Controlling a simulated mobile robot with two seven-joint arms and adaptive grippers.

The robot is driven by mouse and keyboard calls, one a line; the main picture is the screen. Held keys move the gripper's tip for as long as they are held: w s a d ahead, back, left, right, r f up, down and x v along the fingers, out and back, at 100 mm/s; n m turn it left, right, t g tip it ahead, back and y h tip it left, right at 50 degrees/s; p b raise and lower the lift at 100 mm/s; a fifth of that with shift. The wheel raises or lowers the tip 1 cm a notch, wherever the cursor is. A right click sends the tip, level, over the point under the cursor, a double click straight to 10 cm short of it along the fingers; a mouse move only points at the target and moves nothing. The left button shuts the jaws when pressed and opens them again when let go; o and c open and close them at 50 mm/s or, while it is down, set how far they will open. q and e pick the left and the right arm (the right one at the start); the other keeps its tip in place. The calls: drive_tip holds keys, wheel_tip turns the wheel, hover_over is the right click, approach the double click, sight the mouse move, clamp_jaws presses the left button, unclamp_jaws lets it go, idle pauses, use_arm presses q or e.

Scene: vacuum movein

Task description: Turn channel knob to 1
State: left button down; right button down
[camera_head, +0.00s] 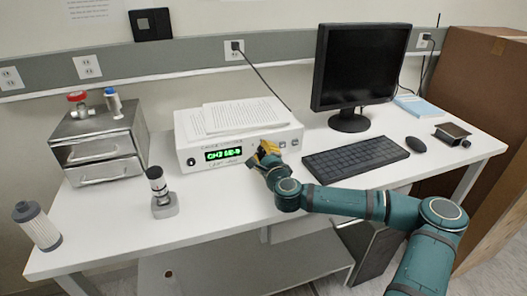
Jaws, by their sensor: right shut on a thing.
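The white controller box (188,139) stands against the wall, left of the monitor. Its green display (223,154) seems to read CH3, followed by characters too small to read surely. My right gripper (262,153), with yellow fingers, is at the right half of the box's front panel. It is shut on the channel knob, which the fingers hide, so its pointer position cannot be told. My left gripper is not in view.
Papers (236,115) lie on the box. Left of it stand a metal drawer unit (98,143), a small gauge (160,190) and a filter cylinder (37,226). A keyboard (355,158) and monitor (358,65) are to the right. The table's front middle is clear.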

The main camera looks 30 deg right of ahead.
drive_tip(key=n, duration=0.1)
drive_tip(key=n+p, duration=0.1)
drive_tip(key=shift+r+n, duration=0.2)
drive_tip(key=shift+n, duration=0.1)
drive_tip(key=n, duration=0.2)
drive_tip(key=shift+n, duration=0.4)
drive_tip(key=shift+f+n, duration=0.1)
drive_tip(key=shift+n, duration=2.7)
drive_tip(key=c, duration=1)
unclamp_jaws()
drive_tip(key=shift+f, duration=0.1)
drive_tip(key=shift+o, duration=0.2)
